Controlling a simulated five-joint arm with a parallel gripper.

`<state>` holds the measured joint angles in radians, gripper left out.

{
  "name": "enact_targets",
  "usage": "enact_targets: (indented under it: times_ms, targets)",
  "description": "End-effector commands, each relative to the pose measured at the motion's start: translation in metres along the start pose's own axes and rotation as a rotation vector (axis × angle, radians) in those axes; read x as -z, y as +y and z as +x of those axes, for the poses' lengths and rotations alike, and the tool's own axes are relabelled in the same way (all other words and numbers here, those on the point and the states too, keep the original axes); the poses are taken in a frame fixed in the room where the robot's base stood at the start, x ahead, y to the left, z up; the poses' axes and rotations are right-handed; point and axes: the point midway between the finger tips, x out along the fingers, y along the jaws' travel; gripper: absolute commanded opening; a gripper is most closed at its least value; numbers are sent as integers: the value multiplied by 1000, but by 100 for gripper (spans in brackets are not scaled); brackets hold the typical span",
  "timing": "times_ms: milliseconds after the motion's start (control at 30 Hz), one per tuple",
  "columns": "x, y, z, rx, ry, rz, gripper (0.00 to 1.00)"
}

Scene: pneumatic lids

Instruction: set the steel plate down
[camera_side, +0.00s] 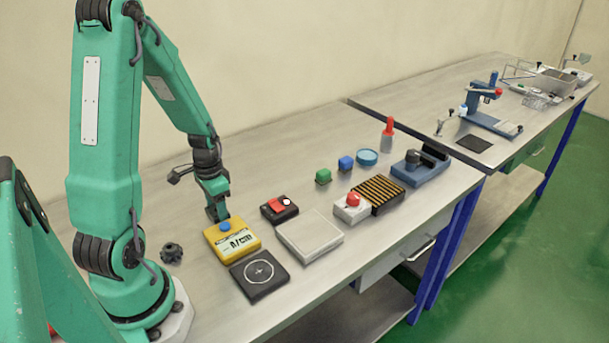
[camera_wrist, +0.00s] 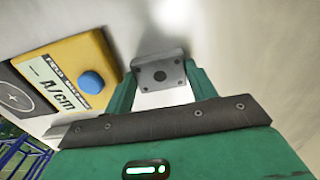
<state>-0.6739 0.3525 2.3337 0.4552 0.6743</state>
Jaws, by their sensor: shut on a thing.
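The steel plate (camera_wrist: 159,75), a small grey piece with several dark holes, sits between the fingers of my gripper (camera_wrist: 160,88) in the wrist view. My gripper is shut on it. In the side view my gripper (camera_side: 217,207) points down just behind the yellow meter. The plate is mostly hidden there, and I cannot tell whether it touches the bench. The yellow meter (camera_side: 233,240) has a blue button and a label; it also shows left of the gripper in the wrist view (camera_wrist: 70,72). A black pad with a white circle and cross (camera_side: 259,275) lies in front of the meter.
A pale square tray (camera_side: 310,236) and a black box with a red switch (camera_side: 279,208) lie right of the meter. A dark knob (camera_side: 172,252) stands left. Further right are a red-button box (camera_side: 352,208) and a slotted block (camera_side: 380,192).

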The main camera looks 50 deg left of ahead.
Motion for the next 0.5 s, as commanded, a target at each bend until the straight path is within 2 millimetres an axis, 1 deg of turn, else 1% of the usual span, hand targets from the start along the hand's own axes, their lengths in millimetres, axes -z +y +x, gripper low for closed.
enact_targets:
  times_ms: [33,67,100,500]
  targets:
    - [0,0,1,0,0,0,22]
    - [0,0,1,0,0,0,60]
    - [0,0,1,0,0,0,65]
    - [0,0,-1,0,1,0,65]
